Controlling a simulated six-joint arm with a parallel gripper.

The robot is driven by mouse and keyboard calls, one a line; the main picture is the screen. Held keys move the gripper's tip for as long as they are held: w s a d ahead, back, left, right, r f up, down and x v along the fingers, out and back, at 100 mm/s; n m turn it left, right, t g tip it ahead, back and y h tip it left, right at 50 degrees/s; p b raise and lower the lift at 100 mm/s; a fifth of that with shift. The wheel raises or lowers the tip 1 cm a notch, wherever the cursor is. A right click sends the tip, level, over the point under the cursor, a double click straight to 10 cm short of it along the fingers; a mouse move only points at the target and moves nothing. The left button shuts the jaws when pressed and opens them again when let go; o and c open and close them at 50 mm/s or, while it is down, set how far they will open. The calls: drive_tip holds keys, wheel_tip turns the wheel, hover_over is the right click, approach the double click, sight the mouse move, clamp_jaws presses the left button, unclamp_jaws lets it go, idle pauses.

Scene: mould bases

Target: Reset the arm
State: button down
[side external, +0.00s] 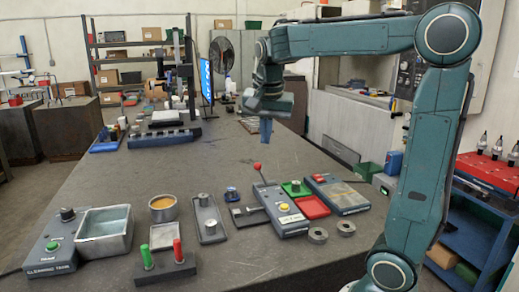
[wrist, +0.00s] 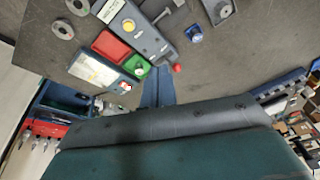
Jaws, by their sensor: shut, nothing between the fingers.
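My gripper (side external: 266,130) hangs above the middle of the bench in the side view, pointing down, with its blue fingers together. It is shut and empty, well clear of the bench top. In the wrist view the fingers (wrist: 157,88) show at the centre, close together. My arm rises from the right side of the bench and bends over to the left. Below and nearer the camera is a control box with a red-knobbed lever (side external: 257,166) and a yellow button; it also shows in the wrist view (wrist: 140,30).
On the near bench are a cleaning tank (side external: 104,249), a round pot with orange contents (side external: 162,200), a stand with green and red handles (side external: 165,268), a green tray (side external: 296,189), a red tray (side external: 313,207) and two metal rings (side external: 318,236). The bench behind the lever box is largely clear.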

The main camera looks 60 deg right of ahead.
drive_tip(key=s+a+f+n+t+y, duration=0.1)
drive_tip(key=s+a+f+n+t, duration=0.1)
drive_tip(key=s+a+n, duration=0.5)
drive_tip(key=s+a+f+n+t+y, duration=0.1)
drive_tip(key=s+a+f+n, duration=0.3)
drive_tip(key=s+a+n, duration=0.3)
drive_tip(key=shift+s+f+t+y, duration=0.15)
drive_tip(key=shift+f+t+y, duration=0.15)
drive_tip(key=shift+t, duration=0.1)
idle(0.5)
